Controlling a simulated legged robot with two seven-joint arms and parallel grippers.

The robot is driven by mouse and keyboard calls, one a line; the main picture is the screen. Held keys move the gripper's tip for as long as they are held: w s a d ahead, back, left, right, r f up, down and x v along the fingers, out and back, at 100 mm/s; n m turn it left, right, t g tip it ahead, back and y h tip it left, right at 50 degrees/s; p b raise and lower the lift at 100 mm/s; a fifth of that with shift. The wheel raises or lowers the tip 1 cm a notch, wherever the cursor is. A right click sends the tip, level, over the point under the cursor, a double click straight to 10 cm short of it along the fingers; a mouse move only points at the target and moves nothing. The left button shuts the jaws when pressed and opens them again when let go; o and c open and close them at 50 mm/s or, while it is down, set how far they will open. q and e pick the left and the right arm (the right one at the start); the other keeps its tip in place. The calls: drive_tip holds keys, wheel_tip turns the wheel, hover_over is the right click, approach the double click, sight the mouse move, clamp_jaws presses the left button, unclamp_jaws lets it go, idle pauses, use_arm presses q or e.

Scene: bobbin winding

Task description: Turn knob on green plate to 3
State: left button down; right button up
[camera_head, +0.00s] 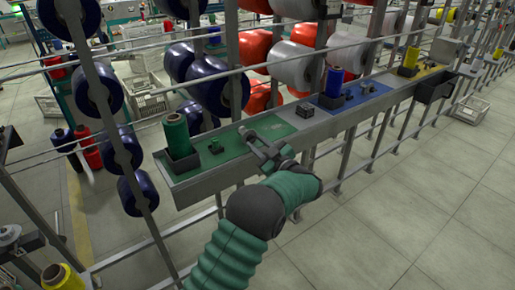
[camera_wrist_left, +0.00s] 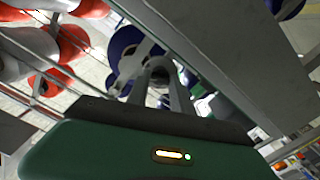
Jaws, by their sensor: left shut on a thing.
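The green plate (camera_head: 277,129) is on the near end of a long metal rail, left of a blue plate. My left gripper (camera_head: 249,139) reaches over the green plate from the front, its fingers at the plate's surface. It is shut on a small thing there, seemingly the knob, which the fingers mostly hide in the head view. In the left wrist view the fingers (camera_wrist_left: 158,70) close around a small round part. The knob's scale and number cannot be read. My right gripper is not in view.
A green bobbin (camera_head: 176,134) stands in a dark holder at the plate's left end, with a small dark control (camera_head: 215,147) beside it. The blue plate (camera_head: 355,97) carries a blue bobbin (camera_head: 333,82). Large blue, red and grey spools hang behind the rail.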

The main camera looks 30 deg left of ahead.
use_arm(q)
drive_tip(key=shift+f+n+b, duration=0.1)
drive_tip(key=shift+n+b, duration=2.4)
drive_tip(key=shift+n, duration=1)
drive_tip(key=c, duration=1.1)
unclamp_jaws()
drive_tip(key=p+v, duration=0.1)
drive_tip(key=v, duration=1.6)
drive_tip(key=shift+f, duration=0.1)
